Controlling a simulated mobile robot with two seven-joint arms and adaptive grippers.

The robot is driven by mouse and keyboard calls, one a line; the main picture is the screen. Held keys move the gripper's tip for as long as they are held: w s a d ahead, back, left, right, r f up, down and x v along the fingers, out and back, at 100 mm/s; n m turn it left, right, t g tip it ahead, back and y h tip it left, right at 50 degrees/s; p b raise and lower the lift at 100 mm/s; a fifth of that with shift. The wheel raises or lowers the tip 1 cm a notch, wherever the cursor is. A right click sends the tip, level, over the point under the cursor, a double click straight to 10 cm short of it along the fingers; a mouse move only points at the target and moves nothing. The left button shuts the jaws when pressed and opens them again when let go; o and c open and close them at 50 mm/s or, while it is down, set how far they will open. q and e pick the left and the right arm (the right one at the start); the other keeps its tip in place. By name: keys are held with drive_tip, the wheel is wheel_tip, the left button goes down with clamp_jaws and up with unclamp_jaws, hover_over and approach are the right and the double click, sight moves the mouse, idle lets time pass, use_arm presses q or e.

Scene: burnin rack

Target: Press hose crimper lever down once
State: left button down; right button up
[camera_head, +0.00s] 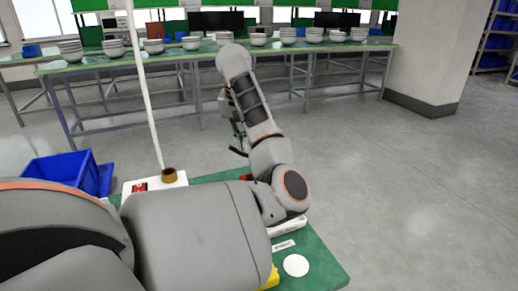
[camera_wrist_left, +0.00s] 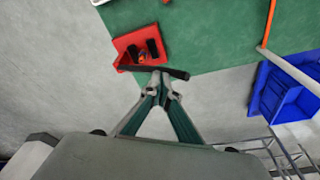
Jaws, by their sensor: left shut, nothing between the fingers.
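The hose crimper shows in the left wrist view as a red body (camera_wrist_left: 133,42) with dark cylindrical parts, at the edge of the green tabletop. Its black lever (camera_wrist_left: 178,74) runs across just beyond my left fingertips. In the head view a bit of red (camera_head: 246,178) shows low behind my arm, and most of the crimper is hidden. My left gripper (camera_wrist_left: 160,84) is shut and empty, its fingertips at or very near the lever; contact cannot be told. In the head view the gripper (camera_head: 238,137) is partly covered by my arm. My right gripper is not in view.
The green table (camera_head: 325,268) carries a white disc (camera_head: 296,265) and a white box (camera_head: 130,186) by a tall pale pole (camera_head: 147,100). Blue bins (camera_head: 62,172) stand at the left. A long bench (camera_head: 120,66) with bowls stands behind. The floor at right is clear.

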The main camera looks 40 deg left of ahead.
use_arm(q)
drive_tip(key=shift+s+f, duration=0.1)
drive_tip(key=shift+s+a+f+b, duration=0.2)
drive_tip(key=shift+s+f+b, duration=0.1)
drive_tip(key=shift+f, duration=0.25)
drive_tip(key=shift+s+a+f+b, duration=0.15)
drive_tip(key=shift+s+f, duration=0.15)
drive_tip(key=shift+f, duration=0.2)
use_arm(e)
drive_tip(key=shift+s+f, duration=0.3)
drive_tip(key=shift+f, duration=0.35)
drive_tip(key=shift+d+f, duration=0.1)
